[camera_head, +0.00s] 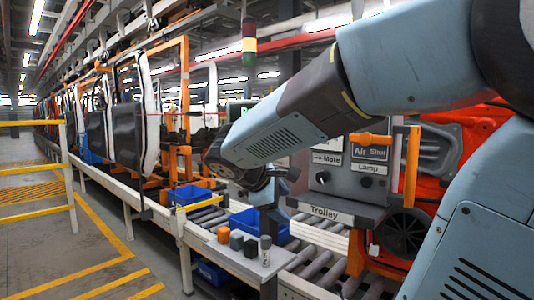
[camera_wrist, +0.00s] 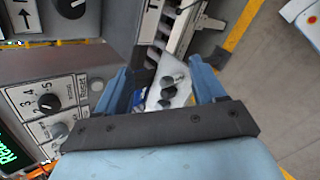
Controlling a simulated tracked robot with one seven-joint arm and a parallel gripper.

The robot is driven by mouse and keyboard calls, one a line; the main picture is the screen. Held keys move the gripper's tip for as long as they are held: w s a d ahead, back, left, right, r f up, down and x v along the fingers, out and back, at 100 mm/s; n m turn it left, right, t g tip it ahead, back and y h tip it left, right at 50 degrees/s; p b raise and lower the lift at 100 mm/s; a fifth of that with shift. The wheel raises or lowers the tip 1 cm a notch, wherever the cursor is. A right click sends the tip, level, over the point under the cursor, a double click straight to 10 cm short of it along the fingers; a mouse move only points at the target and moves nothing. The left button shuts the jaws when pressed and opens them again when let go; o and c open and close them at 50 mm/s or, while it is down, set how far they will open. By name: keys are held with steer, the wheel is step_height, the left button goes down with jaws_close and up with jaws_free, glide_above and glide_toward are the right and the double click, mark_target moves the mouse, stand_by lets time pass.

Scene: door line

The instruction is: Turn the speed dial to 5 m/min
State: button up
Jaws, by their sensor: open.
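The speed dial (camera_wrist: 50,103), a dark round knob on a pale panel with numbers around it, shows at the left of the wrist view. The figures 2 to 5 are readable; which one its pointer faces is too small to tell. My gripper (camera_wrist: 163,86) is open and empty, its two blue fingers apart. The dial lies to the left of the fingers, outside the gap and apart from them. In the head view my gripper (camera_head: 270,190) hangs in front of the control stand, and my arm hides the dial.
A second knob (camera_wrist: 59,130) sits just below the dial, beside a green-lettered display (camera_wrist: 9,150). A blue bin (camera_head: 258,226) and small cylinders (camera_head: 237,241) sit below.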

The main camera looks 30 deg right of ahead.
steer(key=w+a+r+n+t+h, duration=0.15)
steer(key=w+r+n+h, duration=0.3)
steer(key=w, duration=0.45)
steer(key=w+r+n+t+h, duration=0.3)
steer(key=w+r+n, duration=0.15)
steer(key=w, duration=0.35)
steer(key=x, duration=1.3)
steer(key=shift+w, duration=0.2)
steer(key=shift+d, duration=0.1)
